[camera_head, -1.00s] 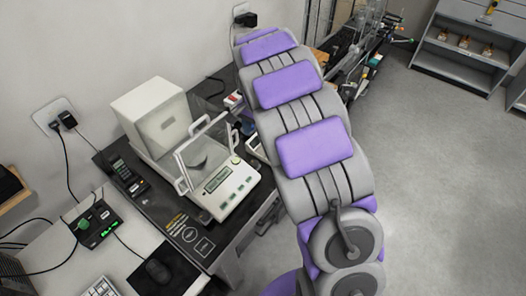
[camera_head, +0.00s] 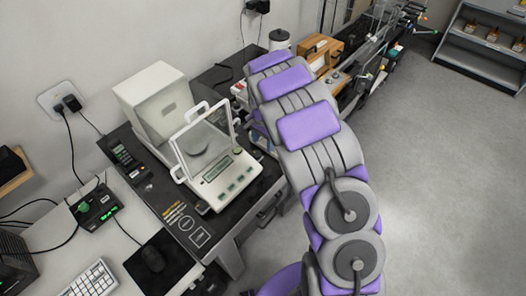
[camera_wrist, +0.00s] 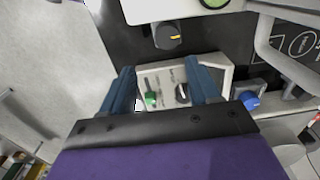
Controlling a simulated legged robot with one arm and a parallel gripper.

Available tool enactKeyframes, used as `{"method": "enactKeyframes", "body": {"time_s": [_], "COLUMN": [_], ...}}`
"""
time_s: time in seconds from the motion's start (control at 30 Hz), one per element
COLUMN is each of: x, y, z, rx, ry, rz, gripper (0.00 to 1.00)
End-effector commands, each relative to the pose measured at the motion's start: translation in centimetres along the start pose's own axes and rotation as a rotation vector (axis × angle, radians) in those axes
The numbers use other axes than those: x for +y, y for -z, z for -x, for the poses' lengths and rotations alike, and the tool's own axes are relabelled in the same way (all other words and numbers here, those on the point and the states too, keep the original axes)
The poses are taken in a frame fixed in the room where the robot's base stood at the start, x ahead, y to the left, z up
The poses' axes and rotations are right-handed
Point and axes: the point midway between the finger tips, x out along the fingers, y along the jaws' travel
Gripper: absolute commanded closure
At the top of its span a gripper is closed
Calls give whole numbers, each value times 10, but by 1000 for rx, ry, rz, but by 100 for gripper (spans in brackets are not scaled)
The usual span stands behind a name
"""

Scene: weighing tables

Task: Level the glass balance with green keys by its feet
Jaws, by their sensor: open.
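The glass balance (camera_head: 225,184) with green keys stands on a dark table in the head view, its display lit and glass shield around the pan. In the wrist view a strip of its white body (camera_wrist: 180,8) shows at the top, with a round green-ringed level (camera_wrist: 214,2). A black foot knob (camera_wrist: 167,36) with a yellow mark sticks out below that edge. My gripper (camera_wrist: 162,80) is open, its two dark blue fingers apart and short of the knob. No object is clasped. My gripper is hidden in the head view behind my arm.
A pale tray (camera_wrist: 226,66) with a green-handled tool and a black-topped item lies beyond the fingers. A blue knob (camera_wrist: 248,100) is to its right. A white box (camera_head: 152,95) stands behind the balance. The floor (camera_head: 430,180) on the right is clear.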

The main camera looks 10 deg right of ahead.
Motion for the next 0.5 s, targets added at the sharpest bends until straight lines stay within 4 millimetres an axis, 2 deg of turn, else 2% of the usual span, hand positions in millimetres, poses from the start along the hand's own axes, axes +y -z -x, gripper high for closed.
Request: {"method": "enactKeyframes", "body": {"time_s": [0.03, 0.2, 0.4, 0.5], "x": [-2, -5, -1, 0], "y": [-4, -10, -3, -2], "z": [-12, -37, -53, -56], "rx": [3, 6, -8, -9], "ry": [-5, -10, -7, -7], "rz": [5, 5, 5, 6], "gripper": [39, 39, 39, 39]}}
